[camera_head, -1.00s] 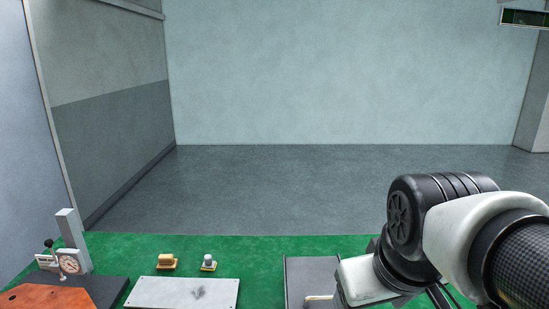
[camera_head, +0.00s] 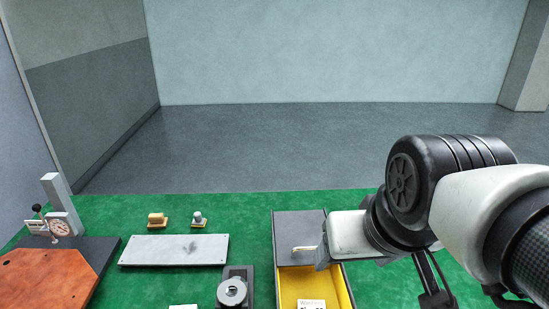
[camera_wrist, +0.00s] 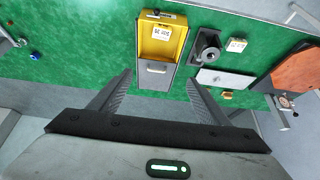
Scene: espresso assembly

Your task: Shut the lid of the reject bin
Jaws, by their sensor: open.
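The reject bin (camera_head: 347,300) is at the bottom centre-right of the head view, with a yellow inside (camera_head: 298,285). Its grey lid (camera_head: 297,224) lies over the far part, and the near part is uncovered. A pale handle (camera_head: 303,248) is near the lid's near edge. In the wrist view, the yellow bin (camera_wrist: 181,38) is at top centre, with the grey lid (camera_wrist: 154,76) on the side towards my fingers. My gripper (camera_wrist: 159,78) is open and empty, its fingers framing the lid in that view. Contact cannot be told.
A dark device (camera_head: 234,288) stands left of the bin. A light grey plate (camera_head: 174,250), two small parts (camera_head: 157,221) and a dial gauge stand (camera_head: 57,222) with an orange board (camera_head: 40,278) are further left. Green mat (camera_head: 245,225) is clear between them.

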